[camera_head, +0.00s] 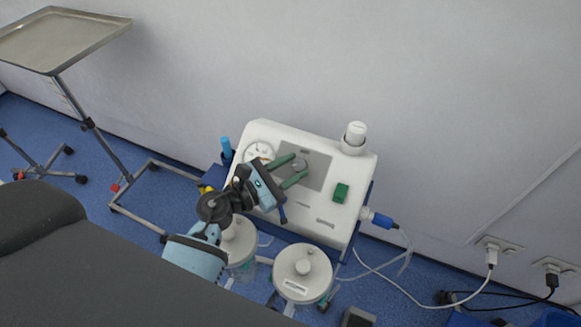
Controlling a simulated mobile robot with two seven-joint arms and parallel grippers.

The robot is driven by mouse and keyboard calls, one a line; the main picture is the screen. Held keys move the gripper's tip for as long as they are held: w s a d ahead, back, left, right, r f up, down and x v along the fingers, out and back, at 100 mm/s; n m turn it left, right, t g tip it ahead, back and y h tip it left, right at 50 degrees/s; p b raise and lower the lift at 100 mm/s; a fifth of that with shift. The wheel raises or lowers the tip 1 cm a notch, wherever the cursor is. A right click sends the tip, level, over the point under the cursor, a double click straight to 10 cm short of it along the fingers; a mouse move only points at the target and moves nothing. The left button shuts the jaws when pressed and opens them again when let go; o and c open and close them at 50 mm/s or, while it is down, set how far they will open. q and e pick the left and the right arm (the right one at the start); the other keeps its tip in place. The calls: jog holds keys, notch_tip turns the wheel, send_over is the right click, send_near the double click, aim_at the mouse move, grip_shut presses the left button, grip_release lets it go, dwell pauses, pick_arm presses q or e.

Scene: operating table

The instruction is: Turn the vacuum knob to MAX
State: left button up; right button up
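The vacuum knob (299,164) is a small round grey knob on the grey panel (318,168) of a white suction unit (343,221). My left gripper (298,166) reaches over the unit from the lower left. Its two green fingers are apart, and the knob shows between their tips. I cannot tell whether the fingers touch the knob. The knob's markings are too small to read. A round gauge (259,150) sits left of the panel, partly hidden by my gripper. My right gripper is not in view.
A green switch (341,193) and a white cylindrical cap (355,134) are on the unit's right side. Two canisters with white lids (302,272) stand in front. A steel tray stand (62,38) is at left, a dark padded table (90,275) at lower left. Cables run right.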

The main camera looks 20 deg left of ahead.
pick_arm(q)
jog(key=c, duration=0.5)
jog(key=shift+m, duration=0.4)
jog(key=shift+w+a+r+m+g+h+b, duration=0.15)
jog(key=shift+m+g+h+b, duration=0.2)
jog(key=shift+m+g+h, duration=0.35)
jog(key=shift+w+a+f+m+g+h+b, duration=0.1)
jog(key=shift+m+g+h+b, duration=0.3)
jog(key=shift+m+g, duration=0.6)
jog(key=shift+r+m+g+h, duration=0.1)
jog(key=shift+m+g+h, duration=0.2)
jog(key=shift+m+g, duration=0.25)
jog(key=shift+m+g+b, duration=0.25)
jog(key=shift+b, duration=0.05)
jog(key=o, duration=1)
jog(key=shift+c, duration=0.2)
